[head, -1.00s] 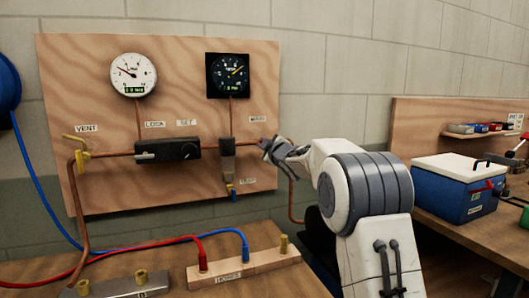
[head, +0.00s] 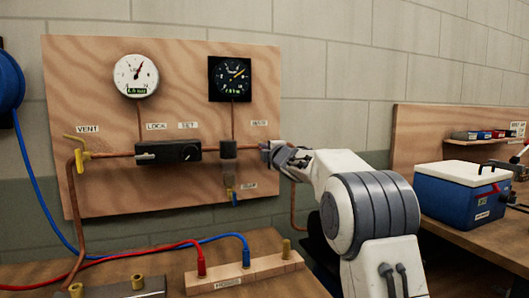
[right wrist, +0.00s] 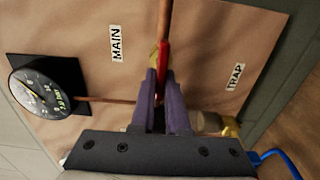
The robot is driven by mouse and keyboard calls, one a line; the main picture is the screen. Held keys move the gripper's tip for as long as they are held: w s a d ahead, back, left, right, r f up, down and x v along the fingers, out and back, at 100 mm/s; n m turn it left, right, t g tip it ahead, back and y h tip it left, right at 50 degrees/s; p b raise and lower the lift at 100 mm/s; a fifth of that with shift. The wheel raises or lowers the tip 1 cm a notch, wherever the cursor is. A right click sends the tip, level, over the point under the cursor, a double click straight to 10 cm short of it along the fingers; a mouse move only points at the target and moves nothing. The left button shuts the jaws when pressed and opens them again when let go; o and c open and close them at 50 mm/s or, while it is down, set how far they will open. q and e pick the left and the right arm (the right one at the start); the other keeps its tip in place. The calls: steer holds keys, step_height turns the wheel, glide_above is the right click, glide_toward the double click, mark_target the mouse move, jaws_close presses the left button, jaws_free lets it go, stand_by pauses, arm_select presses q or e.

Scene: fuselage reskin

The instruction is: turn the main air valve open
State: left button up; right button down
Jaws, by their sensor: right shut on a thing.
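The main air valve's red handle (right wrist: 163,60) shows in the right wrist view between my right gripper's fingers (right wrist: 163,88), close to the MAIN label (right wrist: 116,43). The handle lies roughly in line with the copper pipe (right wrist: 165,18). My right gripper (head: 269,151) is shut on the handle. In the head view it covers the valve at the right end of the board's pipe. The white dial gauge (head: 136,76) has its needle pointing up and slightly right. The black gauge (head: 231,79) hangs to its right. My left gripper is out of view.
The wooden board (head: 100,190) carries a black regulator (head: 180,151) and a yellow vent valve (head: 80,155). A hose block (head: 225,280) with red and blue hoses stands on the bench below. A blue cool box (head: 455,195) stands at the right.

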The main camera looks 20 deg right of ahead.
steer(key=shift+f, duration=0.1)
stand_by(0.3)
steer(key=c, duration=0.9)
jaws_free()
steer(key=s+b, duration=0.1)
steer(key=s, duration=0.4)
steer(key=s+b, duration=0.1)
steer(key=s, duration=0.4)
steer(key=shift+s+d, duration=0.2)
steer(key=shift+s, duration=0.05)
